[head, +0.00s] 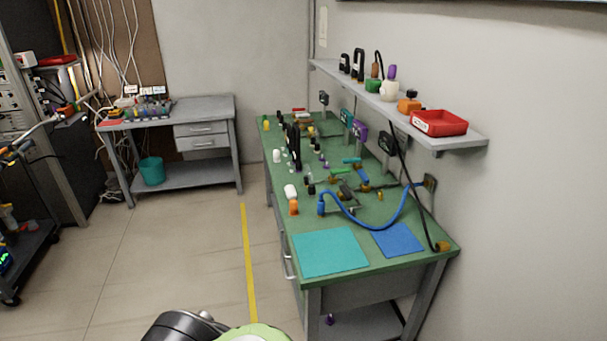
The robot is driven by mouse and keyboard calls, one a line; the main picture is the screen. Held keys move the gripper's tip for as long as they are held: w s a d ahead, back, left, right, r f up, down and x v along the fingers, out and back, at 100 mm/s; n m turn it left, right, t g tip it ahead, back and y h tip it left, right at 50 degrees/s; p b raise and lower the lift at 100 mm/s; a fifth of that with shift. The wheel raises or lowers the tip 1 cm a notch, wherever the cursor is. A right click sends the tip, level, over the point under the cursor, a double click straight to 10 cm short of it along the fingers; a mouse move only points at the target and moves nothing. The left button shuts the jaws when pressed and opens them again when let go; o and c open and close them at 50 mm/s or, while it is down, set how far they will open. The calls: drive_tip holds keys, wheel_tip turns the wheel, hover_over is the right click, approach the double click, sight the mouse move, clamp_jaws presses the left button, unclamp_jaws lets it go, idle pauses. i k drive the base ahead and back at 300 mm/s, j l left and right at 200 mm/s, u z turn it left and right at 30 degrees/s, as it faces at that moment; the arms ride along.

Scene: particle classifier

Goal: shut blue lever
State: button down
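A small blue lever-like piece (361,176) shows on the green workbench (372,216), among metal fittings near the wall side. It is too small to tell whether it is open or shut. A green handle-like piece (340,171) and a teal one (352,160) lie close by, to its left. Part of my own arm, black and light green, shows at the bottom edge. My gripper's fingers are not in view.
A blue hose (362,227) arches over the bench in front of the fittings. Teal (330,251) and blue (397,240) mats lie at the near end. A wall shelf (400,112) with a red tray (439,122) overhangs the bench. The floor left of the bench is clear.

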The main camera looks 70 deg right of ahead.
sight(365, 180)
drive_tip(key=i+j+z, duration=0.1)
drive_tip(key=i+z, duration=0.25)
drive_tip(key=i, duration=0.15)
drive_tip(key=i+j+z, duration=0.25)
drive_tip(key=i+z, duration=0.15)
drive_tip(key=i, duration=0.15)
drive_tip(key=i+l+z, duration=0.25)
drive_tip(key=z, duration=0.2)
drive_tip(key=i+l+z, duration=0.1)
drive_tip(key=i+z, duration=0.75)
drive_tip(key=i+j+z, duration=0.15)
drive_tip(key=i+z, duration=0.25)
drive_tip(key=i+l, duration=0.3)
drive_tip(key=l, duration=0.15)
drive_tip(key=i+l+u, duration=0.15)
drive_tip(key=i+l, duration=0.15)
drive_tip(key=l, duration=0.1)
